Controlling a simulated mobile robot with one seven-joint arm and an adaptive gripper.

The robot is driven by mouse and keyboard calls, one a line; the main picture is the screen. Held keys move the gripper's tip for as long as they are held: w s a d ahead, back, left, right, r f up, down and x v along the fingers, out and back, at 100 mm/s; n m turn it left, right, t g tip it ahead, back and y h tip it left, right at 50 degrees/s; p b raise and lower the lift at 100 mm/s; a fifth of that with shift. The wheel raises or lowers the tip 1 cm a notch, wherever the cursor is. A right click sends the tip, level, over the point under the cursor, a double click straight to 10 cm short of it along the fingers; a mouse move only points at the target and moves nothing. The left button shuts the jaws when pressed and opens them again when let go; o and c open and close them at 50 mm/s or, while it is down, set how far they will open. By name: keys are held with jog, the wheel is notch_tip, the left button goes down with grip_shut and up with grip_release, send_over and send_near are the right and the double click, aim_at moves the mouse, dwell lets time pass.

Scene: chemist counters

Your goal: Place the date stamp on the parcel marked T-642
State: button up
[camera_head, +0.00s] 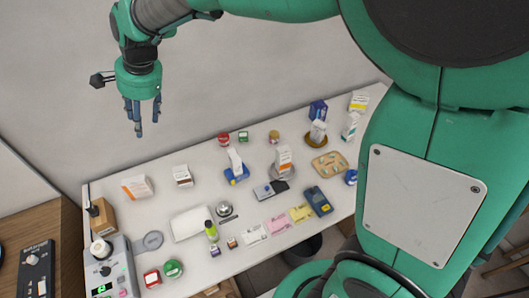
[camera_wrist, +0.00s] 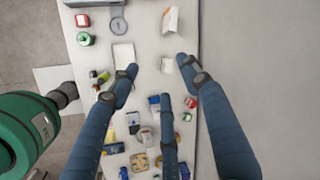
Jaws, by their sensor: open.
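My gripper (camera_head: 138,120) is open and empty, high above the far left part of the counter near the wall. In the wrist view its spread fingers (camera_wrist: 157,68) hang over the counter with nothing between them. No label reading T-642 is legible, so I cannot tell which thing is the marked parcel. Candidates are a white carton with orange print (camera_head: 137,187), a smaller white box (camera_head: 182,176) and a brown box (camera_head: 102,215) at the left end. I cannot surely pick out the date stamp; a small dark-handled object (camera_head: 92,209) shows at the brown box.
The white counter (camera_head: 130,220) holds a grey device with green display (camera_head: 108,270), a white tray (camera_head: 190,223), white, pink and yellow slips (camera_head: 278,223), a dark blue handset (camera_head: 318,201) and a pill tray (camera_head: 329,164). Small tins and bottles stand around. A wall runs behind.

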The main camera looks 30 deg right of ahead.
jog(key=s+d+r+n+t+h, duration=0.1)
jog(key=s+d+n, duration=0.4)
jog(key=s+d, duration=0.7)
jog(key=s+d+r+n+t+h, duration=0.2)
jog(key=s+d+n, duration=0.3)
jog(key=s+d, duration=0.8)
jog(key=s, duration=0.5)
jog(key=shift+d+r, duration=0.2)
jog(key=shift+r, duration=0.05)
jog(key=shift+f, duration=0.15)
notch_tip(320, 180, down, 12)
jog(key=b, duration=1.2)
jog(key=shift+f+b, duration=0.15)
jog(key=shift+b, duration=0.2)
